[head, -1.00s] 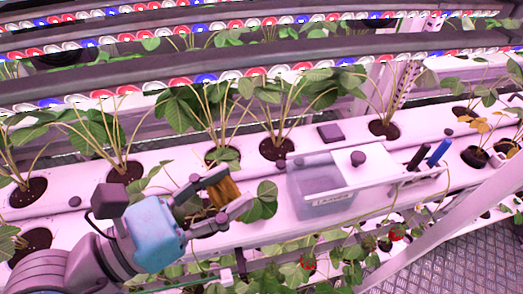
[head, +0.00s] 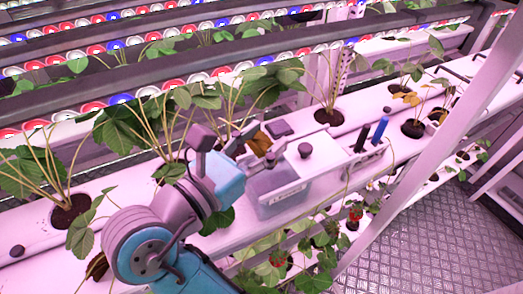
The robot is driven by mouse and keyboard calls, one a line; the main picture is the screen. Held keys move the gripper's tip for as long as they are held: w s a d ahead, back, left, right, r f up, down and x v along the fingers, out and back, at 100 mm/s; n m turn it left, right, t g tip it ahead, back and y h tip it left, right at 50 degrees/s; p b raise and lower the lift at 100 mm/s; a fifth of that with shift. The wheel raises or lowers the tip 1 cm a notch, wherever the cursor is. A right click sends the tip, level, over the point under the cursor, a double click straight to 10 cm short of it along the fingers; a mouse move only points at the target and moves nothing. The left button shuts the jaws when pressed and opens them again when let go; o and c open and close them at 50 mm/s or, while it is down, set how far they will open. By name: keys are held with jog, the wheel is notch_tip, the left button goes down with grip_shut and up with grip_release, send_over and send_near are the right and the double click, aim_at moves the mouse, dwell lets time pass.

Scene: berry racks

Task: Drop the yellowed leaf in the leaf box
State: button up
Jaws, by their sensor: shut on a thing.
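The yellowed leaf (head: 260,143) is brownish-yellow and shows at the tip of my gripper (head: 256,146). My gripper is shut on the leaf; its fingers are partly hidden behind my wrist. The leaf box (head: 284,197) is a clear, open-topped bin with a small label on its front, set on the white rack. My gripper and the leaf are at the box's back left in the picture, seemingly above its rim. I cannot tell exactly how high the leaf is or whether it is fully over the opening.
A white tray with a dark knob (head: 305,150) adjoins the box. A blue-handled tool (head: 380,130) and a black-handled tool (head: 361,138) stand to the right. Potted strawberry plants line the rack. A plant with yellow leaves (head: 411,100) is farther right. A slanted white post (head: 440,130) crosses at right.

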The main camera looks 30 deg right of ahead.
aim_at(261, 156)
jog(key=shift+f, duration=1.4)
jog(key=shift+a+f, duration=0.1)
jog(key=shift+f, duration=0.5)
jog(key=o, duration=1.1)
jog(key=shift+r, duration=0.1)
jog(key=shift+r, duration=0.3)
jog(key=shift+s+a+r, duration=0.1)
jog(key=shift+a+r, duration=0.1)
jog(key=shift+r, duration=0.05)
jog(key=v, duration=1.1)
jog(key=shift+s+a, duration=0.2)
